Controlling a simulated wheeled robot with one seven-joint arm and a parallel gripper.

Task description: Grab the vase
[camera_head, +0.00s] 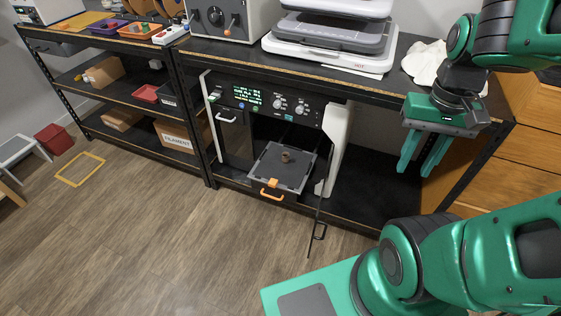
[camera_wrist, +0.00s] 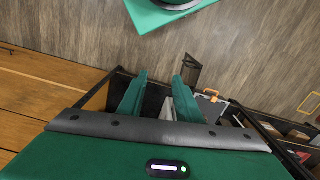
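The vase (camera_head: 285,156) looks like a small brown piece standing on the dark grey build plate (camera_head: 292,176) of the printer (camera_head: 270,106). The plate sticks out of the printer's open front and has an orange handle at its near edge. My gripper (camera_head: 421,172) hangs to the right of the printer, in front of the shelf unit, well apart from the vase. Its two green fingers are spread with nothing between them. In the wrist view, the open fingers (camera_wrist: 160,80) point toward the floor, and the vase cannot be made out.
The printer's open door (camera_head: 322,200) stands out at the plate's right side. A black shelf unit (camera_head: 190,110) surrounds the printer, with a machine (camera_head: 330,40) and white cloth (camera_head: 425,62) on top. Wooden drawers (camera_head: 520,150) stand at right. The floor in front is clear.

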